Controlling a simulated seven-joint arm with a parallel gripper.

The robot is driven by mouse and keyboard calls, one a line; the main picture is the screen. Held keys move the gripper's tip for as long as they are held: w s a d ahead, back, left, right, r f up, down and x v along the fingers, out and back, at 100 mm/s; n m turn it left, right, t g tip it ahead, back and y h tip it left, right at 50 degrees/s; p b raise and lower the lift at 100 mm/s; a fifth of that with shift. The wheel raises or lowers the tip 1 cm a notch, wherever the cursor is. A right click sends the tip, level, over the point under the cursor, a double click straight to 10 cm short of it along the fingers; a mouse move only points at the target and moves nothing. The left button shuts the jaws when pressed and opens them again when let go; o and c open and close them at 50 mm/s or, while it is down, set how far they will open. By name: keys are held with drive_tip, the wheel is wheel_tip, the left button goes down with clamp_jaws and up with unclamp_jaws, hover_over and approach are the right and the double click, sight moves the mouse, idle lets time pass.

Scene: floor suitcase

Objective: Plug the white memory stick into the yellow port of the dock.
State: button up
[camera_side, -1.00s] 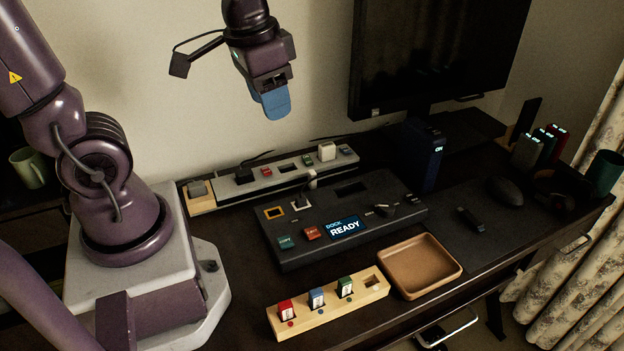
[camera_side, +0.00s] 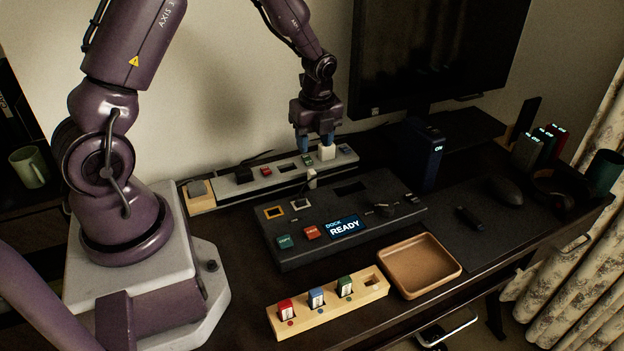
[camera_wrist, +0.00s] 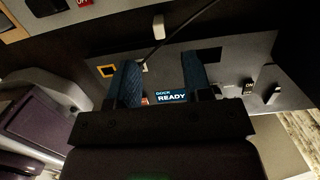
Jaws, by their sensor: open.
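The dock (camera_side: 390,222) is a dark box with a lit READY display; it also shows in the wrist view (camera_wrist: 232,60). Its yellow-framed port (camera_side: 274,212) is at the back left and looks empty; it also shows in the wrist view (camera_wrist: 106,71). A small white upright piece (camera_side: 312,178) stands by the dock's back edge, also in the wrist view (camera_wrist: 158,24); I cannot tell if it is the memory stick. My gripper (camera_side: 316,148) points down in front of the power strip in the picture, blue fingers apart and empty. The wrist view shows both fingers (camera_wrist: 161,62) over the dock.
A power strip (camera_side: 220,186) with a white block (camera_side: 327,151) lies behind the dock. A wooden rack (camera_side: 336,315) in front holds red, blue and green sticks; its right slot looks empty. A brown tray (camera_side: 455,272) stands beside it. A monitor (camera_side: 435,50) rises behind.

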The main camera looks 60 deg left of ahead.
sight(312, 171)
drive_tip(key=f, duration=0.6)
drive_tip(key=shift+a+f, duration=0.15)
drive_tip(key=shift+a, duration=0.2)
drive_tip(key=shift+s+a+f, duration=0.1)
drive_tip(key=shift+f, duration=2.5)
clamp_jaws()
